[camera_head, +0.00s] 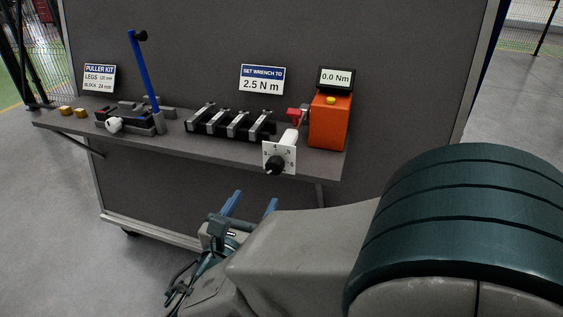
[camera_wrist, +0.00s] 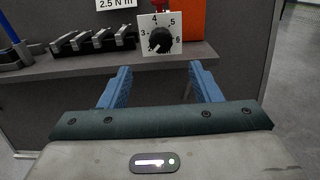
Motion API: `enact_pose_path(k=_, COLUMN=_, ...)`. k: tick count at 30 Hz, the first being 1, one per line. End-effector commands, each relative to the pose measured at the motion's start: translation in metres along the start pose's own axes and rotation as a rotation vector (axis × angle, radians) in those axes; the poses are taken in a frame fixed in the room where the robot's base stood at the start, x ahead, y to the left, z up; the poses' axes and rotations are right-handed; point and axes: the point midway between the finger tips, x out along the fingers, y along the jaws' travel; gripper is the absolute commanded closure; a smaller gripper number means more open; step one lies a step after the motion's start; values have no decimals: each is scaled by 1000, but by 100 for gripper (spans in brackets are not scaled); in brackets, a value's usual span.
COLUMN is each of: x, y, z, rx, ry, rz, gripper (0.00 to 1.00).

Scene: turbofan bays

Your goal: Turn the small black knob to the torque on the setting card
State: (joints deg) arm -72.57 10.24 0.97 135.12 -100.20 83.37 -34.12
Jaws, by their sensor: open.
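The small black knob (camera_head: 275,166) sits on a white square dial plate (camera_head: 284,152) at the front edge of the shelf. In the wrist view the knob (camera_wrist: 160,40) is at upper middle, with the numbers 3, 4, 5 and 6 around it; its exact pointer setting is too small to tell. The setting card (camera_head: 262,80) on the back panel reads "SET WRENCH TO 2.5 N m". An orange tester box (camera_head: 328,122) carries a display (camera_head: 337,78) showing 0.0 Nm. My gripper (camera_wrist: 158,72) is open and empty, below and short of the knob, its blue fingers either side of it in the wrist view.
The grey shelf (camera_head: 190,144) holds a black rack with several silver bars (camera_head: 232,122), a blue upright lever (camera_head: 144,72), and small brass pieces (camera_head: 72,112). A puller kit card (camera_head: 99,78) is at left. Space in front of the knob is clear.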

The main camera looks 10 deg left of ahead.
Motion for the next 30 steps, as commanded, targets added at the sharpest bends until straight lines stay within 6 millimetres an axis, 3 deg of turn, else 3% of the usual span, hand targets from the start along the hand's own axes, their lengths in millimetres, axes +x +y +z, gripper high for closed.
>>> enact_pose_path(k=9, x=69, y=-1, z=-1, rx=1, ry=0, rz=-5, gripper=42)
enact_pose_path(k=15, x=99, y=-1, z=-1, rx=1, ry=1, rz=-3, gripper=42)
enact_pose_path(k=21, x=111, y=-1, z=-1, rx=1, ry=2, rz=-3, gripper=42)
enact_pose_path(k=29, x=112, y=-1, z=0, rx=1, ry=2, rz=-3, gripper=42)
enact_pose_path(k=30, x=111, y=-1, z=0, rx=1, ry=2, rz=-3, gripper=54)
